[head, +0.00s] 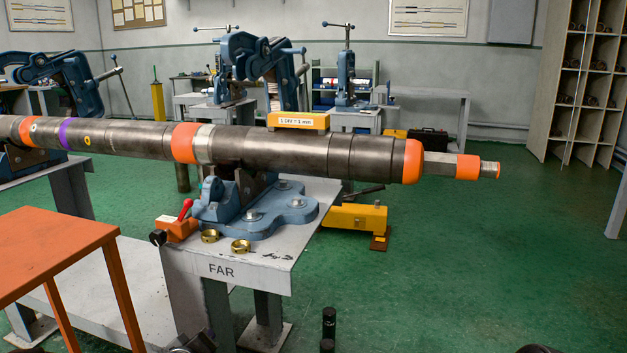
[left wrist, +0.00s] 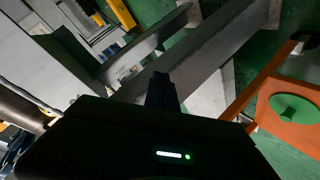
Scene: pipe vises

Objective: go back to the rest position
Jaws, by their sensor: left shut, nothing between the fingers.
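My left gripper (left wrist: 162,90) shows in the left wrist view as dark fingers closed together with nothing between them, over the grey bench legs. In the head view, only dark parts show at the bottom edge, and I cannot make out the fingers there. My right gripper is not in view. A long steel pipe (head: 270,147) with orange bands and an orange end lies level in the blue vise (head: 260,212) on the bench marked FAR (head: 260,265).
An orange table (head: 45,250) stands at the left; the wrist view shows a green disc (left wrist: 295,108) on it. A red-handled orange block (head: 177,228) and brass rings (head: 240,246) lie by the vise. A yellow block (head: 355,217) is behind. Green floor at right is clear.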

